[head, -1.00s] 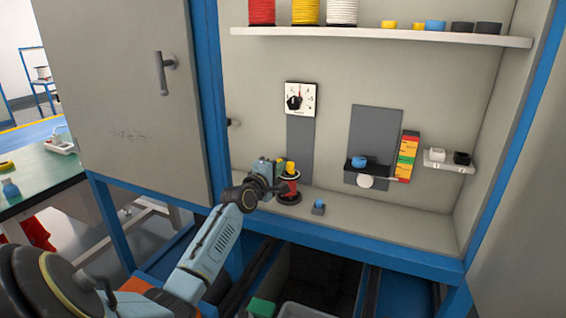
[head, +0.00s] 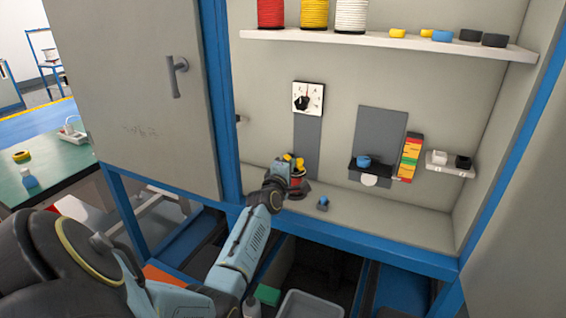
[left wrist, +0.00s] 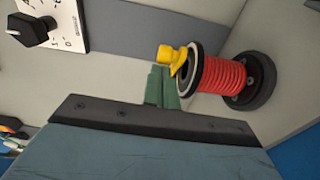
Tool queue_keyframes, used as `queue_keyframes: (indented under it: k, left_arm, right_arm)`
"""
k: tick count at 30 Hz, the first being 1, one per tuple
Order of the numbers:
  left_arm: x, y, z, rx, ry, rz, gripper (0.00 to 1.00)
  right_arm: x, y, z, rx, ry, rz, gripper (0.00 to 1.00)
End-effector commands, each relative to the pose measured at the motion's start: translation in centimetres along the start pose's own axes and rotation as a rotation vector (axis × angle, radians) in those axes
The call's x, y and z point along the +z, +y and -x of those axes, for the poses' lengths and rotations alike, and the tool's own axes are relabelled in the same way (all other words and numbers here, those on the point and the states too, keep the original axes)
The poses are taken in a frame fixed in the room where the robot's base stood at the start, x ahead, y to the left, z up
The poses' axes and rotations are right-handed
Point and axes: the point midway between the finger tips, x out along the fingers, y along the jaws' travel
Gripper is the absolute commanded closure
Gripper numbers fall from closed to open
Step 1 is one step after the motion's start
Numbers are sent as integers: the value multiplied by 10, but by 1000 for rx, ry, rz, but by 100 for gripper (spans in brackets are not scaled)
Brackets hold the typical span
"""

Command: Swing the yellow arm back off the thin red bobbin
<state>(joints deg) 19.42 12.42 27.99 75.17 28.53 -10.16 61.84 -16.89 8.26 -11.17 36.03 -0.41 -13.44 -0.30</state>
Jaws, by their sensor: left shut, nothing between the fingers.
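The red bobbin (left wrist: 222,75) stands on the cabinet's bottom shelf, on a black round base (left wrist: 252,84). In the head view the red bobbin (head: 297,182) is partly hidden behind my left gripper. The yellow arm (left wrist: 171,57) is at the bobbin's top end, by its pale flange, and seems to lie over that end. It also shows as a small yellow piece in the head view (head: 299,163). My left gripper (left wrist: 160,84) is shut and empty, its green fingers close beside the yellow arm and the bobbin's top. I cannot tell whether they touch. My right gripper is out of view.
A dial panel (head: 308,97) is on the back wall above the bobbin. A small blue-topped block (head: 323,203) stands to the right on the shelf. The cabinet door (head: 150,90) is at the left. Farther right, the bottom shelf is clear.

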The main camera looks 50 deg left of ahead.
Motion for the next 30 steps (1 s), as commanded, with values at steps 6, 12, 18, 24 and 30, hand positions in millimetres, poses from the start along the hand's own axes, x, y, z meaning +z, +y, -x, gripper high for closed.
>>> queue_keyframes:
  k: [6,12,18,24,30]
  left_arm:
    - [5,3,-3,-3,53,6,100]
    - [13,4,-7,-5,126,10,100]
    - [26,3,-16,-8,256,17,100]
    - [35,-1,-25,-13,338,8,100]
    - [40,-1,-33,-12,338,5,100]
  right_arm:
    - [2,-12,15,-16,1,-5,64]
    - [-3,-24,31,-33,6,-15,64]
    - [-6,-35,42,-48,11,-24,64]
    - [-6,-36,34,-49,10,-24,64]
    - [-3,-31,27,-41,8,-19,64]
